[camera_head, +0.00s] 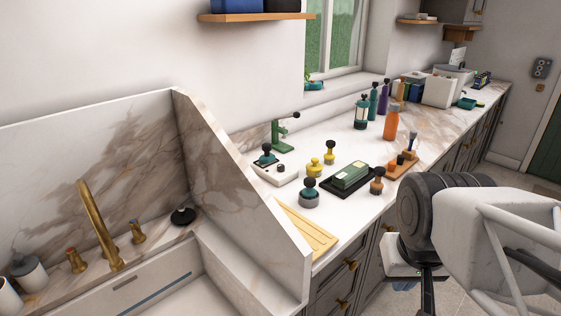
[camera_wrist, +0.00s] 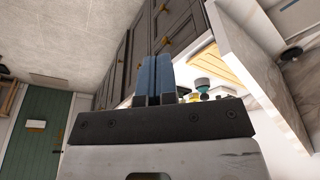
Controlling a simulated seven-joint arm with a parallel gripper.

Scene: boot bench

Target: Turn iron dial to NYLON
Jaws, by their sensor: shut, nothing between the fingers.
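My gripper (camera_wrist: 154,78) is shut and empty; its two blue fingers lie side by side in the wrist view. In the head view my arm is at the right, beyond the counter's front edge, apart from everything on the counter. I cannot make out a clothes iron or any NYLON marking. A white base with a dark teal-topped knob (camera_head: 266,157) stands on the counter near the wall, beside a green lever stand (camera_head: 281,133). A larger teal-topped knob-like tool (camera_head: 309,192) stands nearer the front. Any lettering is too small to read.
A green block on a black tray (camera_head: 335,193), yellow knobbed tools (camera_head: 314,167), an orange bottle (camera_head: 391,123) and a wooden board (camera_head: 306,229) are on the counter (camera_head: 347,146). A sink with a high marble side panel (camera_head: 235,185) is at left. Drawers with brass knobs line the front.

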